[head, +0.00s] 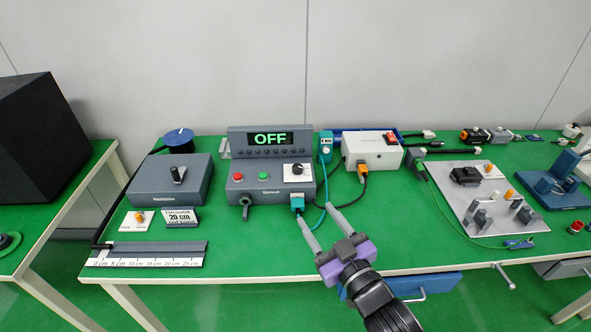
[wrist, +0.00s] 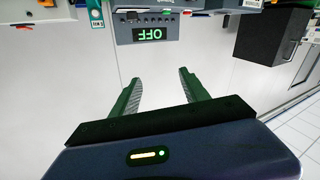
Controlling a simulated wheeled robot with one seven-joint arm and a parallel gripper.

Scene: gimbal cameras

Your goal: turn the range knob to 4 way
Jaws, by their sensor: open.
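A grey control box (head: 268,199) stands on the green table. On its top are a red button, a green button and a black knob (head: 298,169) on a white plate. Whether this is the range knob I cannot tell; its markings are too small to read. The display panel (head: 234,143) behind it reads OFF, and it shows upside down in the wrist view (wrist: 171,29). My gripper (head: 317,215) is open and empty, in front of the box and to its right, apart from the knob. The wrist view shows both fingers (wrist: 160,76) spread with nothing between.
A grey box with a lever knob (head: 177,175) stands at left, a ruler strip (head: 150,253) at the front left. A teal plug and cable (head: 297,202) lie close to my left finger. A white box (head: 370,150) stands behind right, a fixture plate (head: 480,206) farther right.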

